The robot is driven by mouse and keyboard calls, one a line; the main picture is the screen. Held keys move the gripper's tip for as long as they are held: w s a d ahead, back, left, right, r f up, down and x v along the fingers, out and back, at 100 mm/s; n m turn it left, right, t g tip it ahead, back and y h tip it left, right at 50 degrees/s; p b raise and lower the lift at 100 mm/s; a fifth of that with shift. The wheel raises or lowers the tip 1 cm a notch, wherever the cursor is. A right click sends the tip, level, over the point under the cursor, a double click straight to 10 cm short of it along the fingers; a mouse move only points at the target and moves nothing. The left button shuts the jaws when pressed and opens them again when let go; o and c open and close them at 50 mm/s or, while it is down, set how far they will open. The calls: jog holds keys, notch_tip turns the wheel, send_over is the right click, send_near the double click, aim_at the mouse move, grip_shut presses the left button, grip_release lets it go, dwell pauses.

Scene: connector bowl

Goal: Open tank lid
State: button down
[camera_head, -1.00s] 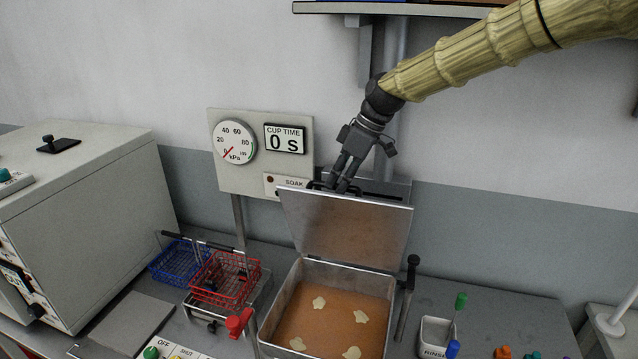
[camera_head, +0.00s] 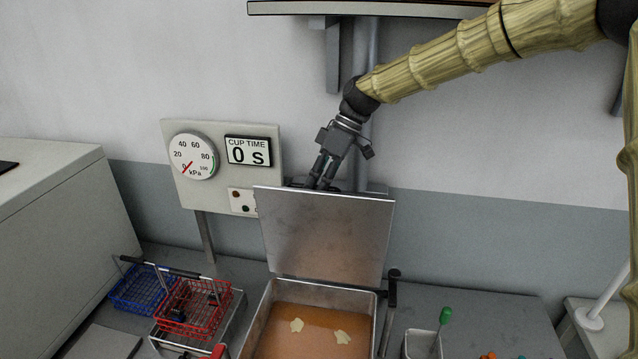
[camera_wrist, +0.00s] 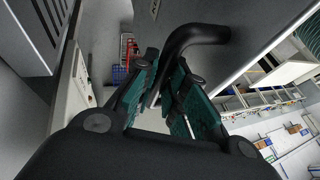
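The tank lid (camera_head: 325,240) is a grey metal plate standing raised, close to upright, at the back of the tank (camera_head: 258,318). The tank holds brown liquid with pale flat pieces. My gripper (camera_head: 318,183) is at the lid's top edge, and its fingertips are partly hidden behind it. In the wrist view my gripper (camera_wrist: 168,68) has its teal-padded fingers on either side of the dark curved lid handle (camera_wrist: 195,36). The fingers appear closed on the handle, though the contact itself is partly hidden.
A gauge panel (camera_head: 188,194) stands left of the lid. Red (camera_head: 196,312) and blue (camera_head: 142,290) wire baskets are left of the tank. A black-topped lever (camera_head: 391,290) and a small white holder (camera_head: 418,343) are to its right. A shelf (camera_head: 370,9) overhangs above.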

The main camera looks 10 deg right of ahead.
jog(key=c, duration=1.7)
grip_release()
jog(key=shift+f, duration=0.25)
jog(key=shift+o, duration=1.2)
jog(key=shift+w, duration=0.15)
jog(key=shift+r, duration=0.15)
jog(key=shift+r, duration=0.15)
jog(key=v, duration=1.1)
jog(key=shift+d+r, duration=0.2)
jog(key=shift+d, duration=0.1)
jog(key=shift+w, duration=0.1)
